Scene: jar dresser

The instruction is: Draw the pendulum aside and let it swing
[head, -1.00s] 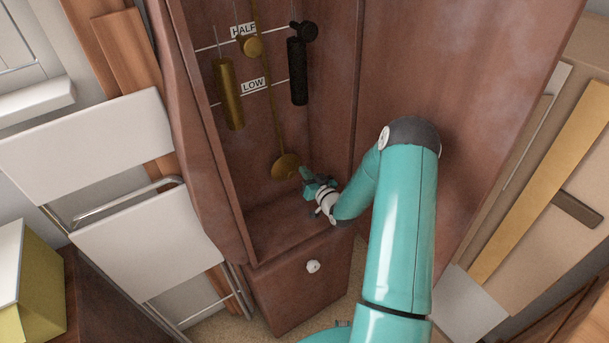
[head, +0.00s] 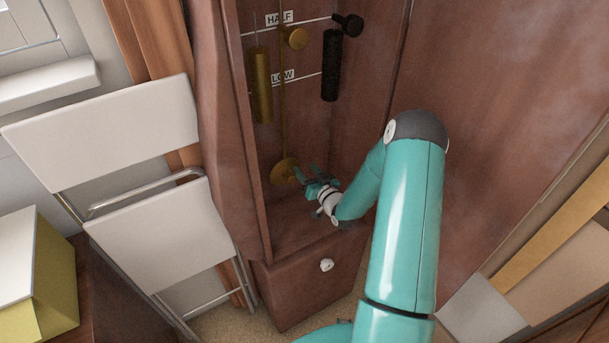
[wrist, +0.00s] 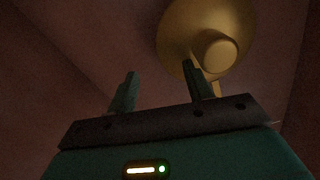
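The pendulum is a thin brass rod ending in a round brass bob (head: 284,171), hanging roughly parallel to the weights inside the tall brown clock case. My gripper (head: 301,174) is inside the case, just right of the bob in the head view. In the wrist view my gripper's two fingers (wrist: 160,82) stand apart with nothing held between them. The bob (wrist: 182,20) is large there, with a raised round boss, and the right fingertip overlaps its lower edge. I cannot tell whether that finger touches it.
A brass weight (head: 261,88) and a dark weight (head: 331,66) hang either side of the rod. Labels HALF (head: 280,18) and LOW (head: 283,76) mark the back. A drawer with a white knob (head: 326,265) is below. The open door (head: 490,120) stands right; a folding chair (head: 160,235) stands left.

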